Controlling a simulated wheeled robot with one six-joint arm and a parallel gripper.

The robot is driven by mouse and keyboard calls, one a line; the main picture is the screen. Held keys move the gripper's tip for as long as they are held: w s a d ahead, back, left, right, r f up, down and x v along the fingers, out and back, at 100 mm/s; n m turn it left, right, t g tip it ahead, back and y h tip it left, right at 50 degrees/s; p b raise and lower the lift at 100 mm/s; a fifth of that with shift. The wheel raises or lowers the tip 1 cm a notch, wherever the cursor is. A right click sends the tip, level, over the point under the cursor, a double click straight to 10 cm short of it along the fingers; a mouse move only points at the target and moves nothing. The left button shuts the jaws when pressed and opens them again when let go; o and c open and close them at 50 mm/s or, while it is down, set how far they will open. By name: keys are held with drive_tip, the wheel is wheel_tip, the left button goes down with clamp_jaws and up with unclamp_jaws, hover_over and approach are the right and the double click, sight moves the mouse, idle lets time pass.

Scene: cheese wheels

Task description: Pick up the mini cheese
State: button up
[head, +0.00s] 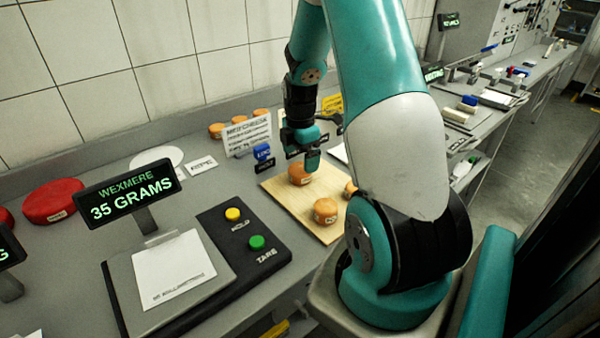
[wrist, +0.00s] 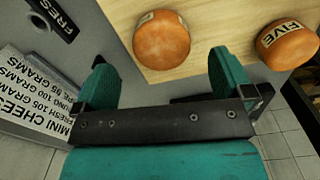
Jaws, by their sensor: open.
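Small round orange cheeses stand on a wooden board (head: 285,192). One cheese (head: 299,173) is at the back of the board, right by my gripper (head: 303,152). Another cheese (head: 325,211) stands nearer the front, and a third (head: 350,188) is partly hidden by my arm. In the wrist view my gripper (wrist: 164,76) is open and empty. One cheese (wrist: 162,42) shows just beyond the fingertips, lined up with the gap between them. A cheese labelled FIVE (wrist: 287,46) lies to the right, outside the fingers.
A scale (head: 170,270) with a display (head: 131,197) reading 35 GRAMS stands left of the board, beside HOLD and TARE buttons (head: 246,240). A red wheel (head: 53,200) sits far left.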

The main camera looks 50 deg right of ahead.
sight(302, 167)
wheel_tip(302, 167, down, 5)
drive_tip(key=shift+s+d+f+p, duration=0.1)
drive_tip(key=shift+s+p, duration=0.05)
drive_tip(key=shift+p, duration=0.5)
drive_tip(key=c, duration=1.1)
